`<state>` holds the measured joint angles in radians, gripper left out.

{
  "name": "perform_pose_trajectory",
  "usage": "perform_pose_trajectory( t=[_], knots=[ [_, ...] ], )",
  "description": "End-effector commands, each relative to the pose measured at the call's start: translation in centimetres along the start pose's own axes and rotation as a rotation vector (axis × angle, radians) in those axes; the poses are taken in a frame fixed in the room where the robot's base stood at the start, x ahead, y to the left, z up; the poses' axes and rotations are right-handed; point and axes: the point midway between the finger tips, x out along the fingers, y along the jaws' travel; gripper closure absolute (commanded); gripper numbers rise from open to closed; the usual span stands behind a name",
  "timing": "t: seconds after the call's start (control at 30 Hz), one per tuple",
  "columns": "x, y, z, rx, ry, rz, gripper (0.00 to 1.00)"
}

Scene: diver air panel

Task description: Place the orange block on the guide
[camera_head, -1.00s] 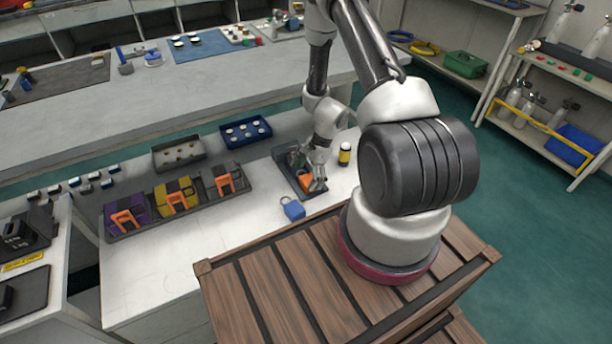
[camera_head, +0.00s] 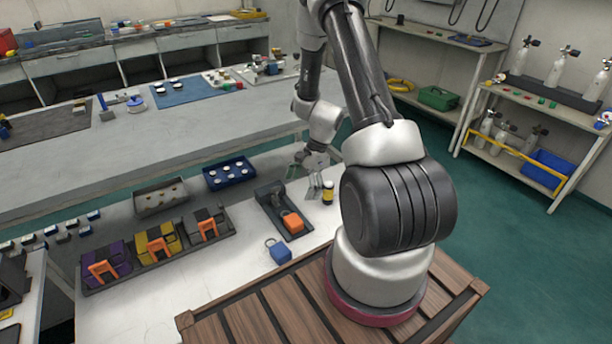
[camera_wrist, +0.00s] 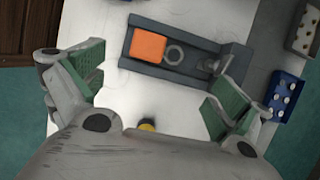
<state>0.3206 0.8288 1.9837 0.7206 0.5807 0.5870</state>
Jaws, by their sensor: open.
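The orange block (camera_head: 292,222) sits on the near end of the dark grey guide (camera_head: 270,200). In the wrist view the orange block (camera_wrist: 148,46) lies on the guide's left part, slightly tilted against its edges. A round ring mark shows beside it, and a raised grey part stands at the guide's other end (camera_wrist: 237,62). My gripper (camera_head: 318,178) is open and empty, up and to the right of the guide, apart from the block. In the wrist view its two green-padded fingers (camera_wrist: 155,95) are spread wide.
A small black and yellow bottle (camera_head: 327,193) stands close to my gripper. A blue padlock (camera_head: 280,252) lies left of the guide's near end. A tray of purple, yellow and dark cases (camera_head: 160,262) is further left. A blue tray (camera_head: 229,174) and grey tray (camera_head: 160,201) lie behind.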

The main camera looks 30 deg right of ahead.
Motion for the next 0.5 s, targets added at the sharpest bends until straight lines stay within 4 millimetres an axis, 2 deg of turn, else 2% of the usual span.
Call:
perform_pose_trajectory(
  t=[0.07,0.17,0.27,0.33,0.5],
  knots=[
    [-0.4,-0.1,0.2,-0.008,0.001,-0.002,0.0],
    [-2.5,-0.4,1.3,-0.07,0.011,-0.012,0.0],
    [-6.8,-0.7,3.7,-0.207,0.033,-0.031,0.0],
    [-10.6,-0.4,5.9,-0.338,0.057,-0.042,0.0],
    [-19.3,2.5,11.3,-0.671,0.139,-0.058,0.0]
  ],
)
